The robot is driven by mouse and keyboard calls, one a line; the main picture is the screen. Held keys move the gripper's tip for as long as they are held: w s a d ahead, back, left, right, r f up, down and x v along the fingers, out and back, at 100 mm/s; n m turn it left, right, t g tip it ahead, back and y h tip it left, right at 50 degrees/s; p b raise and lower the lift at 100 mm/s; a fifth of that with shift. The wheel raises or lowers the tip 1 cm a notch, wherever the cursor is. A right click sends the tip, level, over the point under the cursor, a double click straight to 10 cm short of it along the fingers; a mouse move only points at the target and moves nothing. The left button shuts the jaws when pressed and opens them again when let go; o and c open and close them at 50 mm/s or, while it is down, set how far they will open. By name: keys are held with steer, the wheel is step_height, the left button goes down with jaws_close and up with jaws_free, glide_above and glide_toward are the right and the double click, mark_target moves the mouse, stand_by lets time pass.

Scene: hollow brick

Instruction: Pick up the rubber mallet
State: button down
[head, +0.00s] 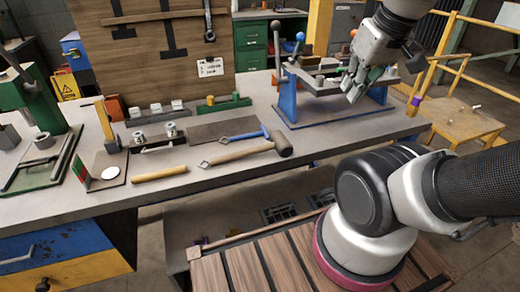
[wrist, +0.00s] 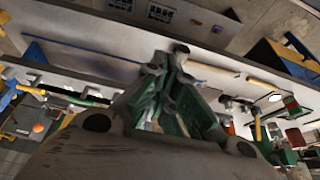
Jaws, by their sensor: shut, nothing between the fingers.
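The rubber mallet (head: 283,146) lies on the grey workbench, its dark head to the right and its light wooden handle running left. My gripper (head: 355,86) is raised at the upper right of the head view, in front of the blue-footed frame and apart from the mallet. Its fingers are shut and hold nothing. The fingers also show in the wrist view (wrist: 180,62), over a tilted view of the bench.
A blue-handled tool (head: 240,136) lies just behind the mallet's handle. A yellow handle (head: 160,174) lies to the left. The blue-footed frame (head: 345,112) stands to the right on the workbench (head: 225,182). The bench front by the mallet is clear.

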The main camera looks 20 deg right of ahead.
stand_by(0.3)
steer(key=c, duration=2)
jaws_free()
steer(key=shift+c, duration=0.2)
steer(key=o, duration=0.4)
steer(key=shift+w+a+f, duration=0.1)
steer(key=shift+a+f, duration=0.1)
steer(key=shift+a, duration=0.1)
steer(key=shift+c, duration=0.2)
steer(key=m+g, duration=0.7)
steer(key=m, duration=0.3)
glide_above(252, 149)
step_height(252, 149, down, 17)
steer(key=shift+w+r, duration=0.1)
steer(key=shift+r, duration=0.1)
steer(key=f+m, duration=0.2)
steer(key=a+f+m, duration=0.1)
steer(key=f+m, duration=0.1)
steer(key=m, duration=0.1)
steer(key=f+m, duration=0.3)
steer(key=shift+w+a+t, duration=0.1)
steer(key=shift+a+t, duration=0.05)
steer(key=shift+t, duration=0.15)
